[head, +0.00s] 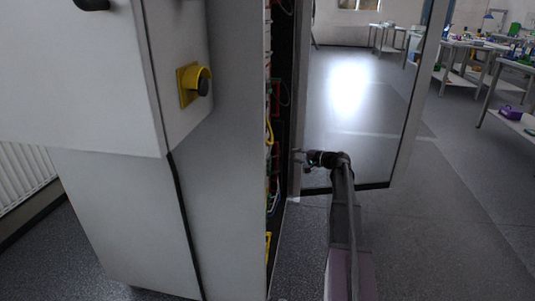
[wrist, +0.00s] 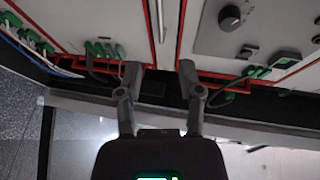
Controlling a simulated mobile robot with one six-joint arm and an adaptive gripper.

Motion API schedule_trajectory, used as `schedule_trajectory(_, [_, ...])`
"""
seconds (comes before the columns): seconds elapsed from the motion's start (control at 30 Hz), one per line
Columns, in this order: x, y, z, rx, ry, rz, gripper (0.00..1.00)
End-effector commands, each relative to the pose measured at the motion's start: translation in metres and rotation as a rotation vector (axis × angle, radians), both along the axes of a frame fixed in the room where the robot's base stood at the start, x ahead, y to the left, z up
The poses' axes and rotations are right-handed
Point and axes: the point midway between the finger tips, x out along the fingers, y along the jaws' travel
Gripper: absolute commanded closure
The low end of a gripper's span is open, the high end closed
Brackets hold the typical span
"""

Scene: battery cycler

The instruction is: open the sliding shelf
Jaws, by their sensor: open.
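My gripper (head: 301,158) is in front of the cabinet's open side in the head view, at the end of my arm. In the wrist view my gripper (wrist: 159,74) is open, with its two fingers spread and nothing seen between them. Beyond the fingertips are light grey panels (wrist: 132,18) edged in red, with green connectors and cables. The fingertips overlap the panels' lower edge; I cannot tell whether they touch. I cannot single out the sliding shelf. The head view shows the cabinet's inside only edge-on.
The tall grey cabinet (head: 228,150) fills the left, with a yellow-backed rotary switch (head: 194,84) on its side. A glass door (head: 352,100) stands open behind my arm. Workbenches (head: 505,62) stand at the back right. The floor (head: 440,220) at right is clear.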

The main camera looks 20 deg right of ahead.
Motion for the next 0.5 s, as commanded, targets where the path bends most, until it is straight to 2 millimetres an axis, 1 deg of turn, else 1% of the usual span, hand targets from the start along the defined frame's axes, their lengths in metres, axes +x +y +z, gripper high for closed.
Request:
schedule_trajectory(0.27, [0.016, 0.01, -0.004, 0.0, 0.0, 0.001, 0.52])
schedule_trajectory(0.5, [0.044, 0.028, -0.011, 0.0, 0.0, 0.002, 0.52])
